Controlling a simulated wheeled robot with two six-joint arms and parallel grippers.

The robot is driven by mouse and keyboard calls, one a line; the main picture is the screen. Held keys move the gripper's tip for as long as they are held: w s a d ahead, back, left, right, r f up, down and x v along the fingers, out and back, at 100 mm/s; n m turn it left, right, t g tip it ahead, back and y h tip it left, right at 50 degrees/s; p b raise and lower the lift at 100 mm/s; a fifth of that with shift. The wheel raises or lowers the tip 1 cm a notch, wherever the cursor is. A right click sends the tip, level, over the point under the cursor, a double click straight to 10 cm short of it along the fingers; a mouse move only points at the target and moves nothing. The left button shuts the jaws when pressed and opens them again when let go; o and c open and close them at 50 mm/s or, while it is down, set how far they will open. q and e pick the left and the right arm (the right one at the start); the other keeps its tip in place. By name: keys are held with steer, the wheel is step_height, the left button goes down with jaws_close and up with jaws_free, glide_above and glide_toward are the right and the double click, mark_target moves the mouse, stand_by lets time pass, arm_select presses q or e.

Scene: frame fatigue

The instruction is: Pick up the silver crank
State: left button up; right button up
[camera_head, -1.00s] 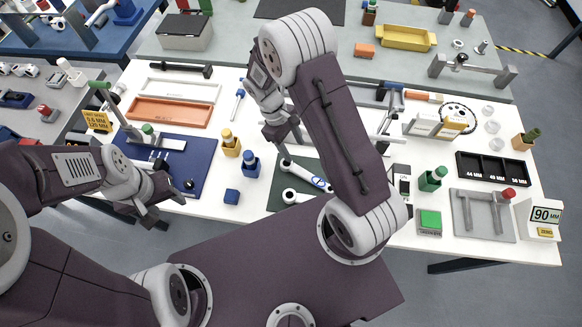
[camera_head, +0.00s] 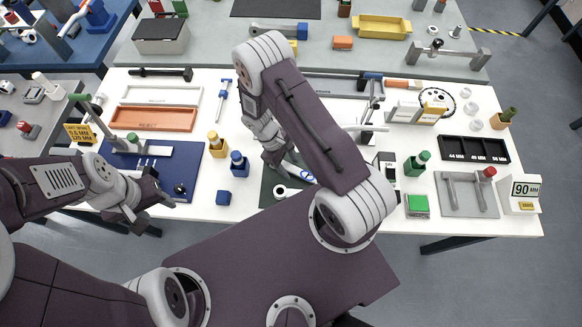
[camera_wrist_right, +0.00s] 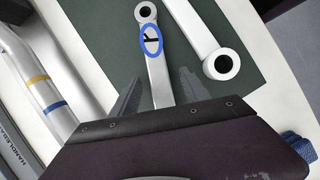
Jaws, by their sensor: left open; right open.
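Two silver cranks lie on a dark green mat (camera_head: 268,188). One has a blue oval mark; this marked crank (camera_head: 301,173) also shows in the right wrist view (camera_wrist_right: 155,62). The plain crank (camera_head: 283,191) lies beside it and shows at the right of the wrist view (camera_wrist_right: 196,32). My right gripper (camera_head: 277,160) is open just above the mat. In the wrist view its fingers (camera_wrist_right: 160,76) lie on either side of the marked crank's shaft, which looks ungripped; its lower end is hidden. My left gripper (camera_head: 158,207) is open and empty by the table's front edge.
A silver tube with yellow and blue bands (camera_wrist_right: 40,85) lies close left of the right gripper.

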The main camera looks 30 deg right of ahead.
steer(key=shift+f, duration=0.15)
jaws_close()
